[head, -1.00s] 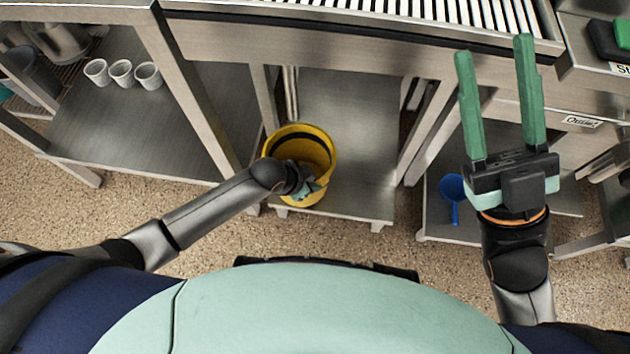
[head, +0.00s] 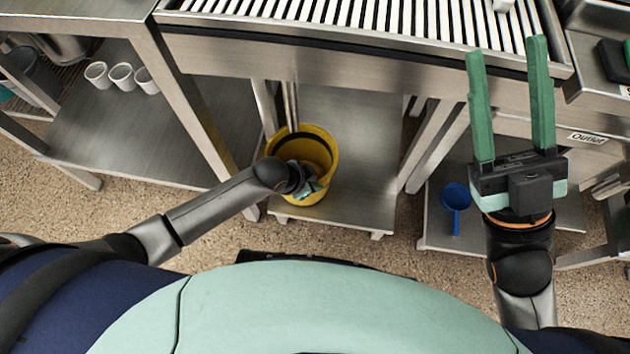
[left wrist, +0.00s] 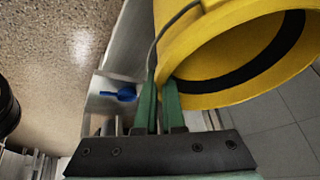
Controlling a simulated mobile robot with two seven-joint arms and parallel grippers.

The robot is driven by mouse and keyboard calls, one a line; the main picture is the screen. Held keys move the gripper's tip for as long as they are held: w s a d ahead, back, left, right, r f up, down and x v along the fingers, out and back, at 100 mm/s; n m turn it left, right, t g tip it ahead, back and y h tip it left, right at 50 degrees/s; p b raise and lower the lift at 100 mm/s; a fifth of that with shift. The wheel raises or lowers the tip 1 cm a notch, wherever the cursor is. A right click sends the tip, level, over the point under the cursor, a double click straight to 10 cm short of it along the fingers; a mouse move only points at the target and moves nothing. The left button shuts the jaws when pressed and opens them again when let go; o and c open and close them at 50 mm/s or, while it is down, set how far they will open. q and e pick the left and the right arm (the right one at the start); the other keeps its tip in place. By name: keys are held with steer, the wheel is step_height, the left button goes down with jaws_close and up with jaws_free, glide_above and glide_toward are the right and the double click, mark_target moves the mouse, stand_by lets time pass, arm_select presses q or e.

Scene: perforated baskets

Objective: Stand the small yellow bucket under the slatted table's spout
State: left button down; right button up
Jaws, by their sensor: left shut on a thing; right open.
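The yellow bucket (head: 318,150) is at the left end of the lower shelf (head: 350,205) under the slatted table (head: 350,69). Its open mouth shows in the head view, and it looks tilted in the left wrist view (left wrist: 210,60). My left gripper (left wrist: 162,95) is shut on the bucket's rim; in the head view the left gripper (head: 308,182) partly hides the bucket. I cannot tell whether the bucket touches the shelf. A thin upright metal pipe (head: 291,103) behind the bucket may be the spout. My right gripper (head: 511,110) is open and empty, in front of the table's right end.
A blue scoop (head: 455,197) lies on the shelf to the right. White cups (head: 121,76) stand on the left table's lower shelf. Table legs (head: 436,135) flank the middle shelf, which is clear right of the bucket. The speckled floor in front is free.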

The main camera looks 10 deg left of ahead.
mark_target(505, 56)
arm_select(q)
steer(key=shift+f+b, duration=0.4)
steer(key=shift+f, duration=0.2)
arm_select(e)
steer(key=shift+f, duration=0.45)
arm_select(q)
steer(key=c, duration=0.9)
jaws_free()
steer(key=shift+c, duration=0.2)
steer(key=shift+f, duration=0.1)
arm_select(e)
step_height(505, 56, up, 6)
steer(key=p, duration=0.6)
steer(key=w+f+m+h, duration=0.1)
steer(key=f, duration=0.1)
steer(key=w+f+m+h, duration=0.1)
steer(key=w+f+h, duration=0.1)
steer(key=w+d+f+m+h, duration=0.1)
steer(key=f+h, duration=0.1)
steer(key=shift+w+f+m+p, duration=0.25)
steer(key=shift+f+m+p, duration=0.05)
steer(key=shift+p, duration=0.05)
arm_select(q)
steer(key=v, duration=1.2)
arm_select(e)
steer(key=shift+s+r, duration=0.1)
